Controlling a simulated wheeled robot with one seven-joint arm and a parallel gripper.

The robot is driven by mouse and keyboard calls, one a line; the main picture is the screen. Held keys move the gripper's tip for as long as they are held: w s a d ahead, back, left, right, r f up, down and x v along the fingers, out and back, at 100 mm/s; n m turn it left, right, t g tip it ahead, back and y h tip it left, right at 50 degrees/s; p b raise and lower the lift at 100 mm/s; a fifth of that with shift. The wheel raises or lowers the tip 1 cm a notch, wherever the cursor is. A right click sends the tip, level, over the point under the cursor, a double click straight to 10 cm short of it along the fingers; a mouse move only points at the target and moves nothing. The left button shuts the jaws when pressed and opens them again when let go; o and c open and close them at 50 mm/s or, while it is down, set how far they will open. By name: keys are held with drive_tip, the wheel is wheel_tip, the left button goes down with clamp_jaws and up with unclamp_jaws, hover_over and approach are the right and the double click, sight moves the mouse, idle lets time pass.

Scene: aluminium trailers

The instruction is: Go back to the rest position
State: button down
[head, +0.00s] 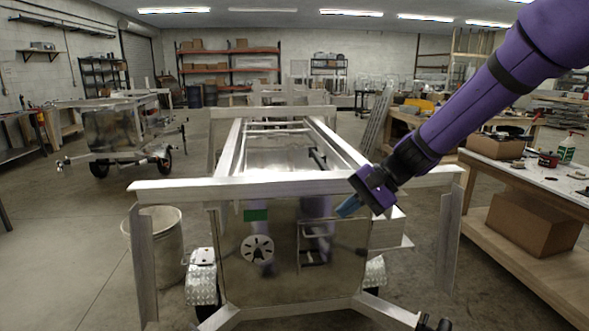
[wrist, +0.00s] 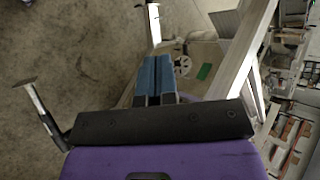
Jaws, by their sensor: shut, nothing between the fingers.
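My gripper (head: 349,206) is at the end of my purple arm, which reaches in from the upper right of the head view. Its blue fingers are in front of the upper right part of the trailer's front panel (head: 240,285), just below the top crossbar (head: 240,188). In the wrist view the two blue fingers (wrist: 154,78) lie side by side, closed, with nothing between them. The aluminium trailer stands in the middle of the head view. Its panel carries a round slotted disc (head: 257,249) and a green label (head: 256,215). I cannot tell whether the fingers touch the trailer.
A workbench (head: 520,178) with a cardboard box (head: 532,224) below stands at the right. A pale bin (head: 165,240) stands left of the trailer. Another trailer (head: 112,130) is at the back left. The floor (head: 70,245) at the left is clear.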

drive_tip(key=s+d+r+n+t+h, duration=0.1)
drive_tip(key=s+d+r+h, duration=0.2)
drive_tip(key=s+d, duration=0.3)
drive_tip(key=s+d+r+n+t+h, duration=0.2)
drive_tip(key=s+d, duration=0.5)
drive_tip(key=s, duration=0.4)
drive_tip(key=s+d+r+n+t+h, duration=0.1)
drive_tip(key=s+d+r+t+h, duration=0.1)
drive_tip(key=s+d+r+h, duration=0.2)
drive_tip(key=s+d, duration=0.2)
drive_tip(key=s, duration=0.2)
drive_tip(key=shift+s+d+r+h, duration=0.3)
drive_tip(key=shift+s+r+h, duration=0.05)
drive_tip(key=shift+h, duration=0.05)
